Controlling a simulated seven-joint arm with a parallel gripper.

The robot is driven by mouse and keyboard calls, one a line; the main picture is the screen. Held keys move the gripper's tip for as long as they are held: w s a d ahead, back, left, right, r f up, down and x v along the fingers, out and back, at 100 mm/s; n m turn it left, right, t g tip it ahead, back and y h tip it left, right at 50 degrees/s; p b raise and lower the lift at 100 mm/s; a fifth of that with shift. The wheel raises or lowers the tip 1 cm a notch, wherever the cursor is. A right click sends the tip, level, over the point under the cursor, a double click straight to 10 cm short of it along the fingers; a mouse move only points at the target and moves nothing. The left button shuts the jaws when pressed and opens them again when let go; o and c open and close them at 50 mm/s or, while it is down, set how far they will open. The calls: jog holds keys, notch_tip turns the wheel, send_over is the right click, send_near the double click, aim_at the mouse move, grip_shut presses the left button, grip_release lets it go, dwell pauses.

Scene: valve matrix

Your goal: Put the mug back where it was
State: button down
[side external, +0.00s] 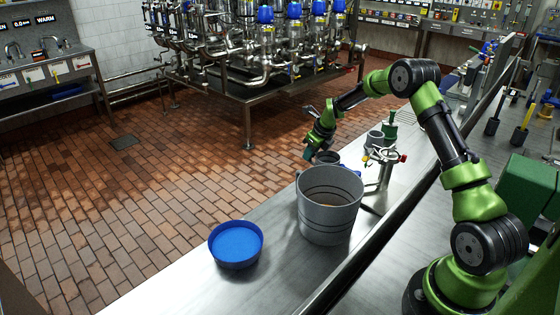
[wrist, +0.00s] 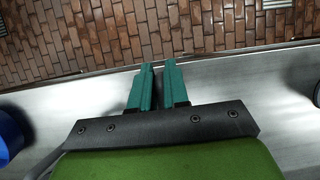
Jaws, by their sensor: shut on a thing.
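My gripper (side external: 309,150) hangs over the bench behind the large grey bucket. A small dark grey mug (side external: 327,157) shows right beside its fingertips, partly hidden by the bucket's rim. In the wrist view my gripper's teal fingers (wrist: 158,84) are close together with a narrow gap. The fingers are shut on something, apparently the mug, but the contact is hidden. Another small grey vessel (side external: 375,139) stands farther back by the valve stand.
The grey bucket (side external: 328,218) stands on the metal bench (side external: 185,293). A blue tub (side external: 235,263) sits to its left, also at the wrist view's left edge (wrist: 10,138). A valve stand (side external: 384,176) with red knobs rises right of the bucket. Brick floor lies beyond the bench edge.

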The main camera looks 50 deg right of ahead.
jog(key=shift+f, duration=0.25)
jog(key=shift+f, duration=0.35)
jog(key=c, duration=1.1)
grip_release()
